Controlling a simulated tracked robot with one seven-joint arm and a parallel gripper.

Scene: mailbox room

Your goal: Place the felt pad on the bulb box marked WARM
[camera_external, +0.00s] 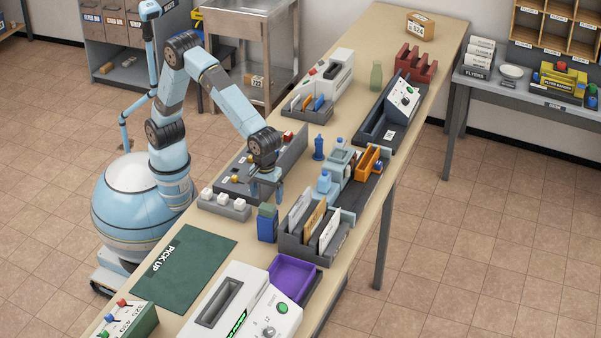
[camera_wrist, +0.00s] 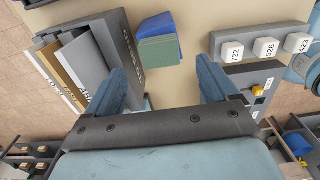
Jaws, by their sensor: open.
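My gripper (camera_external: 267,190) is open and empty above the table, its fingers pointing down. In the wrist view the two fingers (camera_wrist: 160,75) stand wide apart with nothing between them. A small blue box (camera_external: 267,229) with a green top (camera_external: 267,210) stands upright just in front of my gripper. In the wrist view the blue part (camera_wrist: 155,23) and the green part (camera_wrist: 158,50) lie beyond the fingertips, apart from them. I cannot tell whether the green top is a separate felt pad. No WARM marking is readable in either view.
A grey file holder (camera_external: 315,243) with upright envelopes stands right of the blue box. A grey rack (camera_external: 224,205) of white numbered blocks stands at its left. A green PICK UP mat (camera_external: 185,268), a purple tray (camera_external: 291,275) and a white machine (camera_external: 240,310) lie in front.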

